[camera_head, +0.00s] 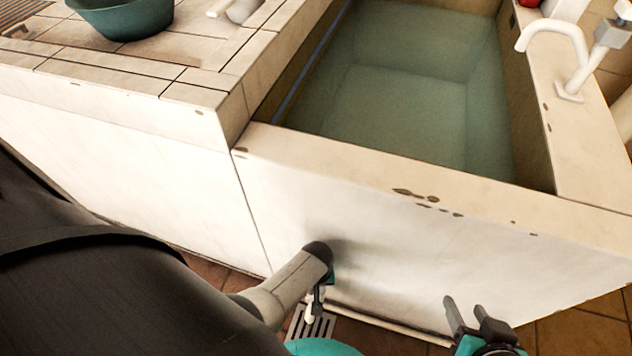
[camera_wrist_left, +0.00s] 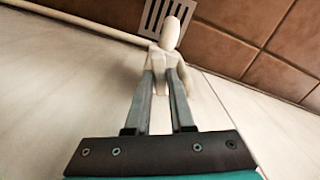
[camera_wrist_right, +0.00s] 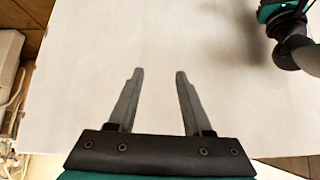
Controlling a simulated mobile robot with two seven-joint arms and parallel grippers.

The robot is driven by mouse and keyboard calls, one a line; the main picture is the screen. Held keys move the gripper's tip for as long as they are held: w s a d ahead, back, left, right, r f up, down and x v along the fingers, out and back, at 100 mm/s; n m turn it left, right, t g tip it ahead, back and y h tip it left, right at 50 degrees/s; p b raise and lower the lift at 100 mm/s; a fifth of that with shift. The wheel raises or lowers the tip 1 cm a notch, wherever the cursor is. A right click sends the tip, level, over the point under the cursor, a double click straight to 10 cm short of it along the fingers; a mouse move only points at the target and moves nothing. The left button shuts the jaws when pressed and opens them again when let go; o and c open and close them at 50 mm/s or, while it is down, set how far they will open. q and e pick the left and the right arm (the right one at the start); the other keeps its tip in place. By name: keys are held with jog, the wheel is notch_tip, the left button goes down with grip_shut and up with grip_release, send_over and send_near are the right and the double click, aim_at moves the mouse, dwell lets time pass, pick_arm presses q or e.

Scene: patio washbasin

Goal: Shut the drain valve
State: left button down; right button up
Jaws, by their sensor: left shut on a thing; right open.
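The cream drain valve (camera_wrist_left: 171,36) sits low on the basin's pale front wall. In the head view my left gripper (camera_head: 318,296) is mostly hidden by my own arm, and only a small pale part of the valve (camera_head: 309,313) shows. My right gripper (camera_head: 468,305) is open and empty in front of the wall, lower right. Its spread fingers also show in the right wrist view (camera_wrist_right: 158,75).
The tiled basin (camera_head: 400,185) holds greenish water. A white tap (camera_head: 560,40) stands on its right rim, and a teal bowl (camera_head: 125,18) on the counter at upper left. A slotted floor drain (camera_head: 322,328) lies below the valve. A thin pipe (camera_head: 385,327) runs along the wall's foot.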

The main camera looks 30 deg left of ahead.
pick_arm(q)
jog(key=shift+m+p, duration=0.3)
jog(key=shift+m, duration=0.1)
jog(key=m+p, duration=0.1)
jog(key=m, duration=0.1)
jog(key=shift+m, duration=1.2)
pick_arm(e)
jog(key=shift+s+d+r+g+h, duration=0.25)
jog(key=shift+s+d+g+h, duration=0.15)
jog(key=shift+s+d+g, duration=0.45)
jog(key=shift+s+d+r+g+h, duration=0.2)
jog(key=shift+s+d+g+h, duration=0.2)
jog(key=shift+s+d+g, duration=0.45)
jog(key=shift+d, duration=0.2)
pick_arm(q)
jog(key=c, duration=0.8)
grip_release()
jog(key=shift+r, duration=0.1)
pick_arm(e)
jog(key=shift+r, duration=0.1)
